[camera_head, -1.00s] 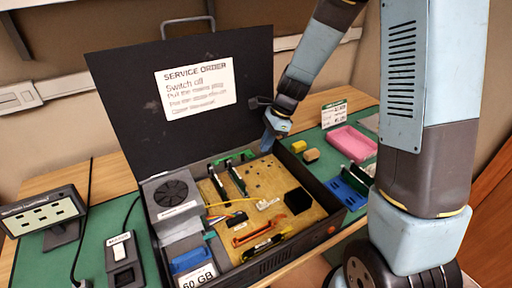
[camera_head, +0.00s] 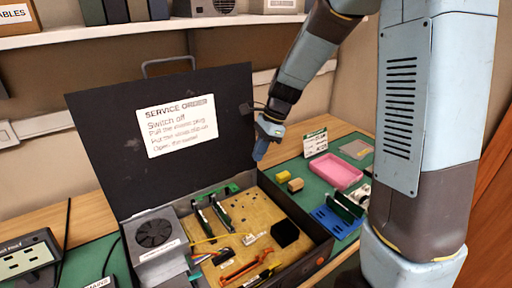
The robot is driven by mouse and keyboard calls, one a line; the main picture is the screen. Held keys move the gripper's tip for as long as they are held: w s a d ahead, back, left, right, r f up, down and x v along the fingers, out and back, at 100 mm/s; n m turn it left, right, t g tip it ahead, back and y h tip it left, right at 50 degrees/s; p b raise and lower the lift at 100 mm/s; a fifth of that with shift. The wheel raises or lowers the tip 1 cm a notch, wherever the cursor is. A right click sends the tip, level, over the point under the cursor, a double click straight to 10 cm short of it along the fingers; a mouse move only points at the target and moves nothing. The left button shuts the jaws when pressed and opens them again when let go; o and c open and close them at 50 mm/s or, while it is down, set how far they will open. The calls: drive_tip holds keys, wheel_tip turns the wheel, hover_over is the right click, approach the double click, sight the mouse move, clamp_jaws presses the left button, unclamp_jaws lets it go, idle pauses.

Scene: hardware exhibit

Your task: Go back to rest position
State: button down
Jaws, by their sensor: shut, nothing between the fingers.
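My gripper (camera_head: 262,150) points down in front of the right part of the open case lid, above the back right corner of the case. It is shut and holds nothing. The open computer case (camera_head: 318,262) lies on the bench with its black lid (camera_head: 105,140) raised. A white service order sign (camera_head: 178,125) is on the lid. Inside the case are a fan unit (camera_head: 154,233), a tan board (camera_head: 250,208) with upright green cards, a black block (camera_head: 285,233) and an orange part (camera_head: 240,272).
To the right on the green mat are a pink tray (camera_head: 336,172), a blue rack (camera_head: 335,221), small yellow (camera_head: 283,176) and tan (camera_head: 296,185) blocks, and a label card (camera_head: 315,142). A power strip (camera_head: 28,257) stands at left. A shelf (camera_head: 120,32) runs along the back wall.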

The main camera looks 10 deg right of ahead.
drive_tip(key=s+d+r+n+t+h, duration=0.2)
drive_tip(key=s+d+r+n+t, duration=0.1)
drive_tip(key=s+d+r+n, duration=0.7)
drive_tip(key=s+d+r+n+t+h, duration=0.2)
drive_tip(key=s+d+r+n+t, duration=0.4)
drive_tip(key=s, duration=0.6)
drive_tip(key=w+a+f+m+g+y, duration=0.45)
drive_tip(key=w+f+m, duration=0.35)
drive_tip(key=w+f, duration=0.3)
drive_tip(key=w+a+f+m+g+y, duration=0.4)
drive_tip(key=w+a+f+m+g, duration=0.35)
drive_tip(key=w, duration=0.55)
drive_tip(key=shift+m+t, duration=0.25)
drive_tip(key=shift+t, duration=0.55)
drive_tip(key=a+f, duration=0.1)
drive_tip(key=f, duration=0.1)
drive_tip(key=s+a+f, duration=0.1)
drive_tip(key=a+f, duration=0.1)
drive_tip(key=f, duration=0.1)
drive_tip(key=a+f, duration=0.1)
drive_tip(key=f, duration=0.2)
drive_tip(key=shift+s+a+f, duration=0.1)
drive_tip(key=shift+s+a, duration=0.15)
drive_tip(key=shift+a, duration=0.05)
drive_tip(key=shift+s+a, duration=0.15)
drive_tip(key=shift+a, duration=0.45)
drive_tip(key=shift+s+a, duration=0.15)
drive_tip(key=shift+a, duration=0.4)
drive_tip(key=shift+s+a, duration=0.15)
drive_tip(key=shift+a, duration=0.65)
